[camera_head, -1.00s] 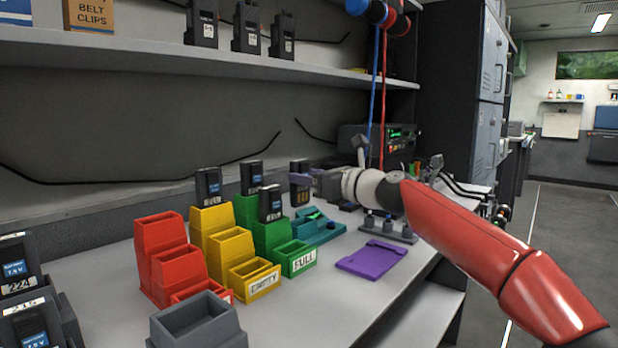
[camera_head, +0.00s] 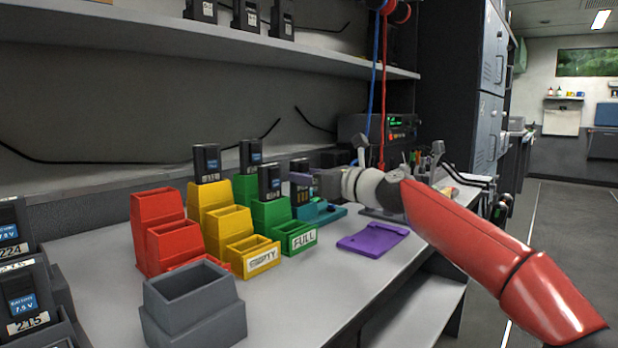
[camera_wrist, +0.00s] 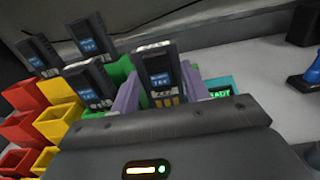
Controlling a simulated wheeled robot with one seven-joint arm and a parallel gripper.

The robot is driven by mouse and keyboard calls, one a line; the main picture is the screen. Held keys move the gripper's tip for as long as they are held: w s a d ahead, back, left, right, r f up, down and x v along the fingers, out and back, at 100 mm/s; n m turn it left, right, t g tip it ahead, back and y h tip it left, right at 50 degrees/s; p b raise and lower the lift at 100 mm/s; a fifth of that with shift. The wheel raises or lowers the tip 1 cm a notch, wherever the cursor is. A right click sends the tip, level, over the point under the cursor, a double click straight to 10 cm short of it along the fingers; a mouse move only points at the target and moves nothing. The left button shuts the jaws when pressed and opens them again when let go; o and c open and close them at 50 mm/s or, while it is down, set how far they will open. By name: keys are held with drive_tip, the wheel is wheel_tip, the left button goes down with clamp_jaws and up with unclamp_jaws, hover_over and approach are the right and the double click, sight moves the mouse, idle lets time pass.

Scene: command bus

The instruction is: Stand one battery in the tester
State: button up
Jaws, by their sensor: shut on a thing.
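A dark battery with a blue label (camera_wrist: 160,75) stands upright between the purple fingers of my gripper (camera_wrist: 160,92), which is shut on it. In the head view, my gripper (camera_head: 303,180) holds this battery (camera_head: 305,190) right at the teal tester (camera_head: 328,212). The tester's lit green display (camera_wrist: 219,93) shows just right of the fingers in the wrist view. The battery's lower end is partly hidden, so I cannot tell whether it is in the tester. Other batteries stand in the yellow holder (camera_head: 207,163) and the green holder (camera_head: 269,182).
Red (camera_head: 160,240), yellow (camera_head: 238,243) and green (camera_head: 285,228) stepped holders stand left of the tester; the front ones read EMPTY and FULL. A grey bin (camera_head: 195,312) is nearest. A purple tray (camera_head: 373,240) lies right on the bare bench. A shelf (camera_head: 280,48) overhangs behind.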

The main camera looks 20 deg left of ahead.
sight(303, 189)
drive_tip(key=shift+f+b, duration=1)
drive_tip(key=shift+f, duration=0.35)
drive_tip(key=shift+f, duration=0.25)
drive_tip(key=o, duration=1.2)
drive_tip(key=shift+b+v, duration=1.05)
drive_tip(key=shift+v, duration=2.85)
